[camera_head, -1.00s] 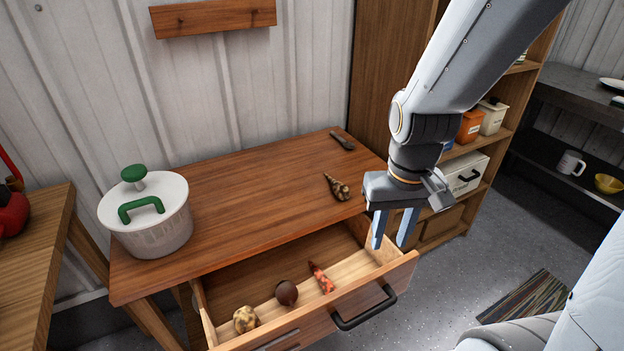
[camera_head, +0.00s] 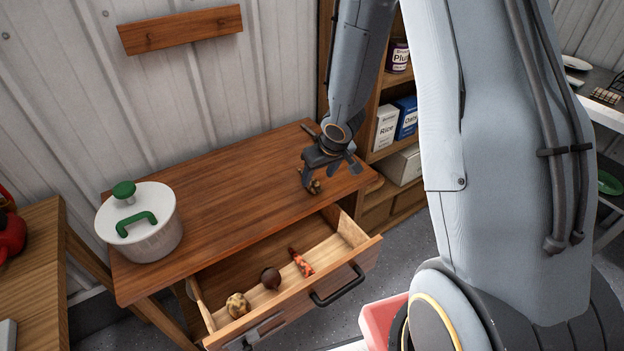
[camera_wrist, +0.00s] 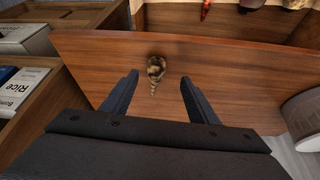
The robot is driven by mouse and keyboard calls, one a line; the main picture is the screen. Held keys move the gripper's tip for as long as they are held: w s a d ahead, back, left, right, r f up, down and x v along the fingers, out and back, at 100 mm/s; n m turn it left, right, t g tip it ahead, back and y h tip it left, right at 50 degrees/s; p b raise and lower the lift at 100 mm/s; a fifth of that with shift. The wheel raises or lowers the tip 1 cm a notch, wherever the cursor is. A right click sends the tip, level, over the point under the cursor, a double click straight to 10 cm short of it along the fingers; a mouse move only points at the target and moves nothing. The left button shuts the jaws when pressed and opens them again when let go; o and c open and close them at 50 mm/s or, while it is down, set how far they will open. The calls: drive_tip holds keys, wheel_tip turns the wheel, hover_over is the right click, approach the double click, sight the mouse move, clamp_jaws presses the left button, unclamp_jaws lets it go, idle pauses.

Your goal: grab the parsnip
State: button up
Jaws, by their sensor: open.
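The parsnip (camera_head: 316,187), a tapered tan root with dark bands, lies on the wooden tabletop near its right end. In the head view my gripper (camera_head: 308,176) is over it and hides part of it. In the wrist view the parsnip (camera_wrist: 156,68) shows whole, with its thin end toward me. My gripper (camera_wrist: 160,80) is open, with one finger on either side of the parsnip's line and clear gaps to both. Its thick end lies beyond the fingertips. I cannot tell the exact height of the fingers above the table.
The open drawer (camera_head: 290,317) below the table holds a pale lumpy root (camera_head: 237,305), a dark round one (camera_head: 270,278) and an orange-red one (camera_head: 301,263). A white lidded pot (camera_head: 145,235) stands at the table's left. A shelf with boxes (camera_head: 387,127) is at right. The tabletop's middle is clear.

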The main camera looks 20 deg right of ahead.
sight(316, 184)
drive_tip(key=shift+b+x, duration=0.45)
drive_tip(key=shift+x, duration=0.65)
drive_tip(key=shift+d+x, duration=0.2)
drive_tip(key=shift+x, duration=1.15)
drive_tip(key=shift+d+x, duration=0.15)
drive_tip(key=shift+x, duration=1.2)
drive_tip(key=shift+w, duration=0.1)
drive_tip(key=c, duration=1.1)
drive_tip(key=shift+r, duration=0.15)
